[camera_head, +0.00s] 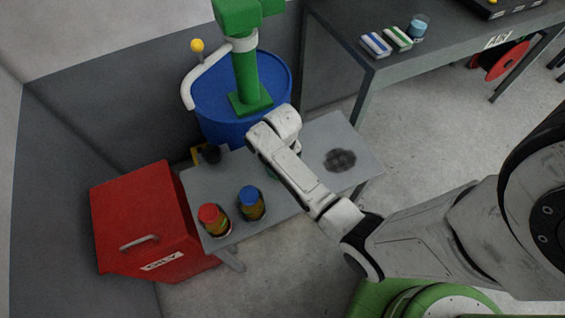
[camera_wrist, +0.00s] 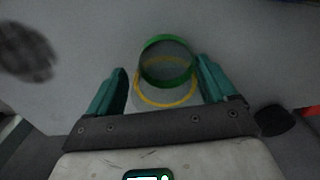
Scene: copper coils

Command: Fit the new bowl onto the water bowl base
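In the wrist view my gripper (camera_wrist: 163,64) has its two teal fingers apart, one on each side of a clear, round-walled piece. A yellow ring (camera_wrist: 167,103) on it lies nearer the camera, between the fingers. A green ring (camera_wrist: 165,82) with a dark inside shows just beyond and overlaps the yellow one. I cannot tell which ring belongs to the new bowl and which to the base, or whether they touch. Small gaps seem to show beside the fingers, but contact is unclear.
A grey table (camera_head: 307,140) bears a dark stain (camera_head: 340,160), a red-capped jar (camera_head: 214,222) and a blue-capped jar (camera_head: 251,205). A red box (camera_head: 140,215) stands left. A blue drum (camera_head: 215,125) with a green pump (camera_head: 245,75) stands behind.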

